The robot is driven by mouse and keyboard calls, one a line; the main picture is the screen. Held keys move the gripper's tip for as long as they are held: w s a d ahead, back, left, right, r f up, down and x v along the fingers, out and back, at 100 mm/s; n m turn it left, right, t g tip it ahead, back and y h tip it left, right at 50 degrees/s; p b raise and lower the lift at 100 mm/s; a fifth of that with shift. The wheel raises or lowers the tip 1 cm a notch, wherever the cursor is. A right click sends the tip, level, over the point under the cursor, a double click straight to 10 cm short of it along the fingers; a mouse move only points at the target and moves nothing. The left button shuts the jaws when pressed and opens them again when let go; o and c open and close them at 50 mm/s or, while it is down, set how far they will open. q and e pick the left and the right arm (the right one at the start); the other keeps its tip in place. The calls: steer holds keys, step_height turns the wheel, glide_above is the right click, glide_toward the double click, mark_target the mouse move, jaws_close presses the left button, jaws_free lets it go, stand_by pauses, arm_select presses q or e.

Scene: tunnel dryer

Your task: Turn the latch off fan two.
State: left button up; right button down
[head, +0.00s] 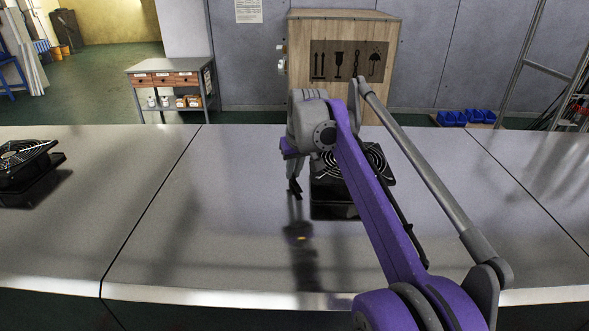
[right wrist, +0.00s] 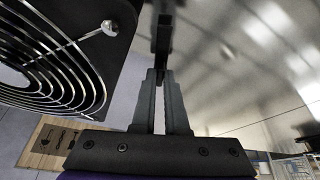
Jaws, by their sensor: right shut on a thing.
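A black fan (head: 335,208) with a round wire grille stands on the grey bench in the middle of the head view, partly behind my right arm. In the right wrist view its grille (right wrist: 75,75) fills the upper left. My right gripper (head: 295,188) is at the left side of this fan, pointing down. In the right wrist view my right gripper (right wrist: 161,76) is shut on a narrow dark part, which looks like the latch (right wrist: 162,32), beside the fan housing. I cannot read which fan number this is. My left gripper is not in view.
A second black fan (head: 28,168) stands at the bench's left edge. The bench (head: 190,215) is clear between the fans and at the right. A wooden crate (head: 345,60), a drawer trolley (head: 170,80) and blue bins (head: 465,117) stand behind the bench.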

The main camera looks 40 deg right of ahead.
steer(key=shift+w+a+m+g+h, duration=0.1)
steer(key=shift+m+g+h, duration=0.2)
steer(key=shift+m, duration=0.7)
steer(key=shift+a+m+g+h, duration=0.15)
steer(key=shift+m+h, duration=0.25)
steer(key=shift+m, duration=0.6)
steer(key=c, duration=0.9)
jaws_free()
steer(key=shift+c, duration=0.2)
steer(key=v, duration=1)
steer(key=shift+r+p, duration=0.3)
steer(key=shift+r, duration=0.1)
steer(key=shift+a, duration=0.1)
